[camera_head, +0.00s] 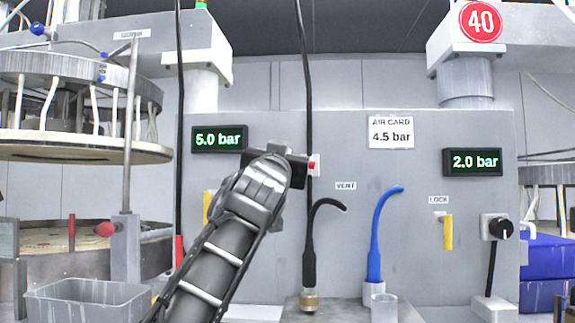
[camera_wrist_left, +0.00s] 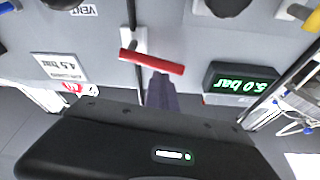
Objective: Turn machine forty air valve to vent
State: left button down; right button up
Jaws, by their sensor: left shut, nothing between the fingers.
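Machine forty's grey panel (camera_head: 260,230) carries a red-handled valve (camera_head: 314,165), mostly hidden behind my left gripper (camera_head: 297,168) in the head view. In the left wrist view, which is upside down, the valve's red bar handle (camera_wrist_left: 152,62) lies nearly level and slightly tilted. My left gripper (camera_wrist_left: 160,88) is shut, with its fingertips at the bar and nothing between them. I cannot tell whether they touch it. A VENT label (camera_head: 345,185) is on the panel to the right of and below the valve. My right gripper is not in view.
The air card (camera_head: 391,132) reads 4.5 bar; displays read 5.0 bar (camera_head: 219,139) and 2.0 bar (camera_head: 473,162). A black hose (camera_head: 310,245) and a blue hose (camera_head: 376,240) stand below.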

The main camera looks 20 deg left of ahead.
pick_arm(q)
jog(key=shift+a+f+n+b, duration=0.15)
jog(key=shift+f+n+b, duration=0.35)
jog(key=shift+f+n, duration=0.1)
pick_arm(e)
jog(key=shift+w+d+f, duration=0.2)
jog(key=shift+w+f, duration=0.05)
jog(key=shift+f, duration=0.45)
pick_arm(q)
jog(key=shift+r, duration=0.1)
